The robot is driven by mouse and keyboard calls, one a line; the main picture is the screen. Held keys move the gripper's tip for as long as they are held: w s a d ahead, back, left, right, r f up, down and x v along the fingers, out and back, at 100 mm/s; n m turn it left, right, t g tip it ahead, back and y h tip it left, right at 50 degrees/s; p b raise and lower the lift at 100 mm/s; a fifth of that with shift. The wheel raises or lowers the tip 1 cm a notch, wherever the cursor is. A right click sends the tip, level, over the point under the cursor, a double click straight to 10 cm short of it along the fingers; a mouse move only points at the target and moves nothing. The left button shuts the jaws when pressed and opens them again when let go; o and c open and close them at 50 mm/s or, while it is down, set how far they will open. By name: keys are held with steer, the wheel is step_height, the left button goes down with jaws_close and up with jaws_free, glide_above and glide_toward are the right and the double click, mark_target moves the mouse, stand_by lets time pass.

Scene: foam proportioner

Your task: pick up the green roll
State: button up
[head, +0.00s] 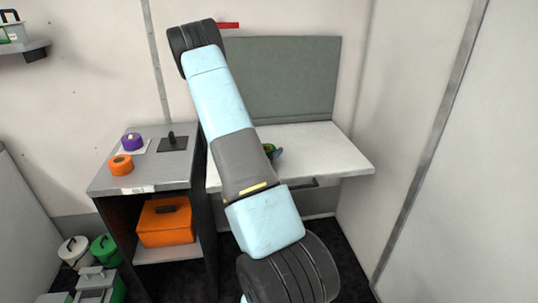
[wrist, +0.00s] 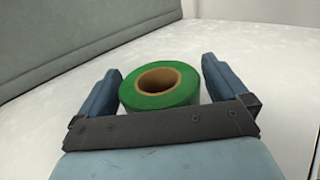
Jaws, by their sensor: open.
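The green roll (wrist: 160,88) lies flat on the white table, its brown core facing up, in the wrist view. My gripper (wrist: 160,85) is open, with one blue-grey finger to the left of the roll and one to the right. The roll sits between the fingers, with a small gap at the right; the gap at the left is very narrow. In the head view my arm hides most of the spot, and only a bit of the green roll (head: 268,148) shows next to a fingertip.
The white table (head: 330,155) is mostly bare, with a grey-green panel (head: 300,80) behind it. On the grey cabinet to the left are an orange roll (head: 120,165), a purple roll (head: 132,141) and a black peg stand (head: 172,142). An orange case (head: 165,225) sits on the cabinet's shelf.

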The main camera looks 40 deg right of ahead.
steer(key=c, duration=0.9)
steer(key=shift+r, duration=0.15)
